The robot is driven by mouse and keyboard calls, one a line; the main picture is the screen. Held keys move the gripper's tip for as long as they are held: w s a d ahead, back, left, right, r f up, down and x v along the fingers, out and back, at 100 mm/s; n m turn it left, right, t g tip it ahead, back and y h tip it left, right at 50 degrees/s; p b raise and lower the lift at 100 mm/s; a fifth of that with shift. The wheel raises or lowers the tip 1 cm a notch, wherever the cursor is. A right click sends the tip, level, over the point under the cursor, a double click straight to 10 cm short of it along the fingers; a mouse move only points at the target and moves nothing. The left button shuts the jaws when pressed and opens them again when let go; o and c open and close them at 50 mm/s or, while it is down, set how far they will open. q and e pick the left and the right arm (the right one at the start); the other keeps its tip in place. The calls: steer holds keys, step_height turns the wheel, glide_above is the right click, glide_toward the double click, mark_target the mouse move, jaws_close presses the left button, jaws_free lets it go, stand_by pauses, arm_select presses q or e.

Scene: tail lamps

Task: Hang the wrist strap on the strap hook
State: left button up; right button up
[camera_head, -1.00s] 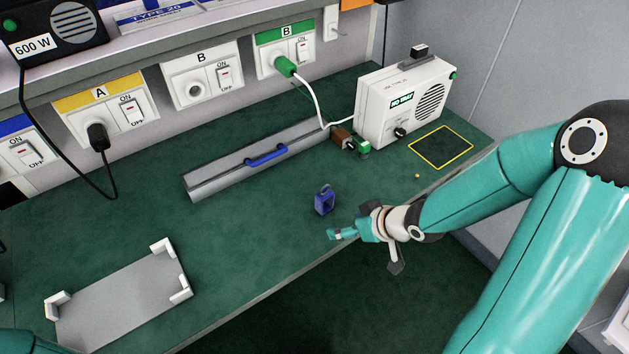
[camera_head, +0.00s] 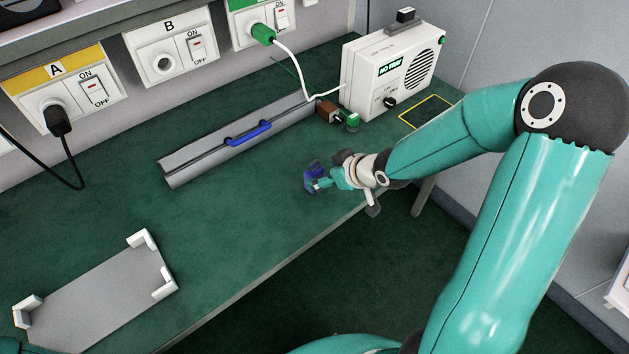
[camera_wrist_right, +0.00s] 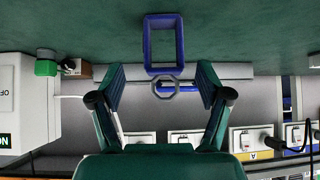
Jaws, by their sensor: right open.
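A blue rectangular loop, which I take to be the wrist strap (camera_head: 313,168), stands on the green bench top near its front edge. My right gripper (camera_head: 312,183) is at the loop in the head view and partly covers it. In the right wrist view the loop (camera_wrist_right: 147,45) lies ahead of the gripper (camera_wrist_right: 161,86). Its grey ring (camera_wrist_right: 155,91) shows between the two open fingers, with gaps on both sides. I cannot make out a strap hook. My left gripper is out of view.
A grey channel with a blue handle (camera_head: 248,134) lies behind the loop. A white box (camera_head: 390,70), a brown block (camera_head: 327,110) and a green block (camera_head: 352,121) stand to the right. A grey tray (camera_head: 100,300) with white corners is at front left. Bench between is clear.

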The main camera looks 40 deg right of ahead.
mark_target(314, 175)
steer(key=shift+w+a+f+b, duration=0.2)
steer(key=shift+w+f+b, duration=0.15)
steer(key=shift+f, duration=0.15)
steer(key=x, duration=0.4)
steer(key=shift+a, duration=0.1)
steer(key=shift+c, duration=0.2)
steer(key=c, duration=1.2)
steer(key=shift+r, duration=0.1)
